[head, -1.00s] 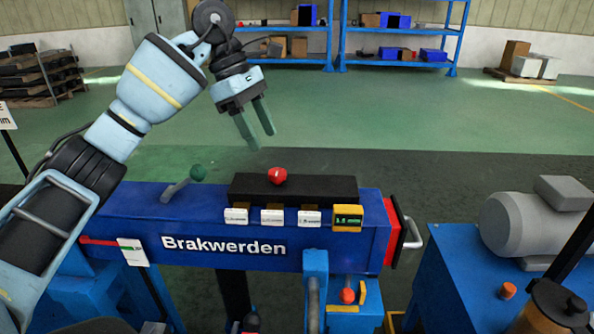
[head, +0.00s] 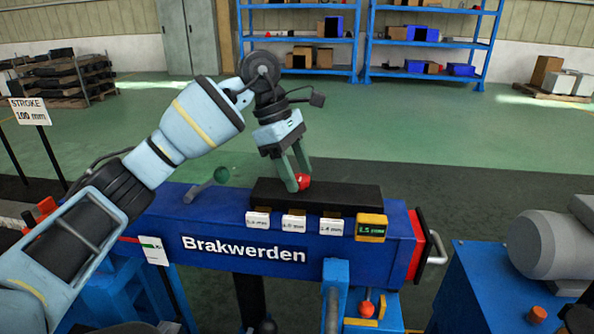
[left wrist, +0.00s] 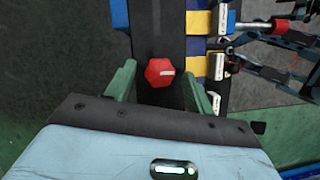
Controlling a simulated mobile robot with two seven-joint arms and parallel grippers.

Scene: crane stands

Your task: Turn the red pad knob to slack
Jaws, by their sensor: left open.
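The red pad knob (head: 303,181) sits on top of the black block (head: 345,196) on the blue Brakwerden beam. In the left wrist view the knob (left wrist: 160,73) is a red faceted cap with a white mark pointing right. My left gripper (head: 296,184) is open above the block, pointing down, with its green fingers at the knob in the head view. In the left wrist view the fingers stand on either side of the knob, with a gap at each side.
A green-knobbed lever (head: 221,174) stands left of the block. White tags and a yellow gauge (head: 371,228) line the block's front edge. A grey motor (head: 553,245) stands on a blue bench to the right. The floor behind is clear up to the shelves.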

